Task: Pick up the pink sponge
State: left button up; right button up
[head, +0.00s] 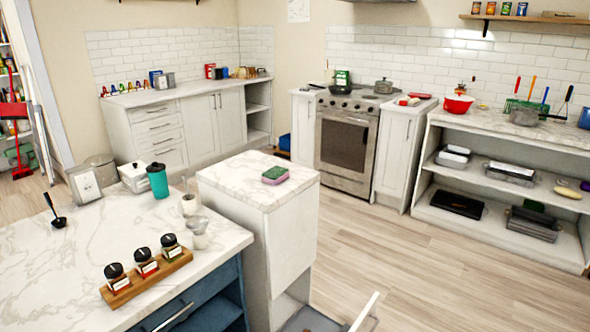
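The pink sponge (274,176) lies flat on the white marble top of the small cabinet (235,178) in the middle of the head view. Its upper face is green and its lower part is pink. It sits near the cabinet top's centre right, with bare marble around it. Neither of my grippers shows in this view.
An open drawer or door (365,312) juts out at the bottom. The wooden floor (400,265) at right is clear.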

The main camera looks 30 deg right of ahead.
aim_at(274, 176)
jog(key=i+l+z, duration=0.2)
jog(key=l+z, duration=0.25)
jog(key=l, duration=0.25)
jog(key=i+l+z, duration=0.3)
jog(key=l+z, duration=0.15)
jog(key=l, duration=0.15)
jog(key=i+l+z, duration=0.8)
jog(key=l+z, duration=0.15)
jog(key=i+l+z, duration=0.2)
jog(key=i+z, duration=0.25)
jog(key=i+u, duration=0.3)
jog(key=i, duration=0.25)
jog(key=i+u, duration=0.35)
jog(key=i, duration=0.15)
jog(key=i+l+u, duration=0.3)
jog(key=i, duration=0.2)
jog(key=i+u, duration=0.15)
jog(key=u, duration=0.3)
jog(key=i+u, duration=0.2)
jog(key=u, duration=0.25)
jog(key=i+u, duration=0.2)
jog(key=u, duration=0.25)
jog(key=i+l+u, duration=0.15)
jog(key=u, duration=0.3)
jog(key=i+l+u, duration=0.15)
jog(key=u, duration=0.3)
